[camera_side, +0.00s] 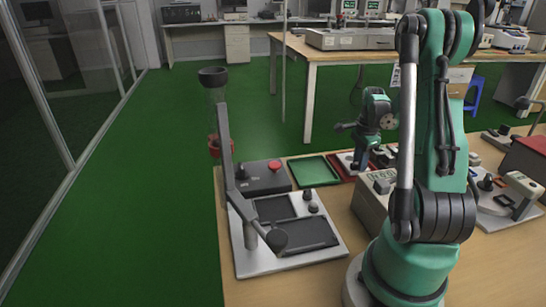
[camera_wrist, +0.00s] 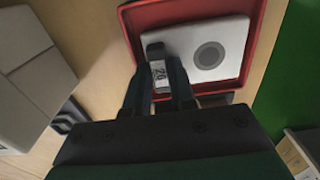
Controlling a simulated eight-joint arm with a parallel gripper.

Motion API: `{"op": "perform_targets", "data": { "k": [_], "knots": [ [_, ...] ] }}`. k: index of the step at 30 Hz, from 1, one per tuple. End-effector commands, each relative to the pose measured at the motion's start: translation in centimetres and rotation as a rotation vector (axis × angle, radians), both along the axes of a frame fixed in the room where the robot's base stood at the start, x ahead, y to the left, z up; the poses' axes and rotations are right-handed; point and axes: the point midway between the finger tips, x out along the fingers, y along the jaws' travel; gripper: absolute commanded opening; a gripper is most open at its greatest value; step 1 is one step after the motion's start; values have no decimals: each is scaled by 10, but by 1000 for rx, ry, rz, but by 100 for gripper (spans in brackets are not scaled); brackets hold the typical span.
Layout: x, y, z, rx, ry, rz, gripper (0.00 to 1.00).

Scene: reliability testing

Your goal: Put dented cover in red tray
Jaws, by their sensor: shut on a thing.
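The red tray (camera_side: 338,172) lies on the wooden bench under my gripper (camera_side: 361,164) in the side view. In the wrist view the red tray (camera_wrist: 262,50) frames a pale flat cover (camera_wrist: 225,30) with a round grey mark, which looks like the dented cover. My gripper (camera_wrist: 164,78) reaches over the near rim, its fingers shut on a narrow dark-ended part with a white label at the cover's left. The exact joint between that part and the cover is hidden. The cover looks within the tray walls; whether it touches the floor I cannot tell.
A green tray (camera_side: 314,171) lies left of the red tray. A dark box with a red button (camera_side: 274,167) and a grey fixture (camera_side: 300,248) with an upright post stand farther left. A pale control box (camera_side: 374,198) sits close in front.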

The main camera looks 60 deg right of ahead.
Motion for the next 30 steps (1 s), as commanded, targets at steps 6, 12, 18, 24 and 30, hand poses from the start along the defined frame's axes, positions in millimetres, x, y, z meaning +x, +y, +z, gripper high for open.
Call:
{"op": "perform_targets", "data": {
  "k": [6,12,18,24,30],
  "knots": [
    [0,0,-2,0,0,0,23],
    [0,0,-2,0,0,0,57],
    [0,0,-2,0,0,0,57],
    [0,0,-2,0,0,0,57],
    [0,0,7,0,0,0,57]
  ]
}}
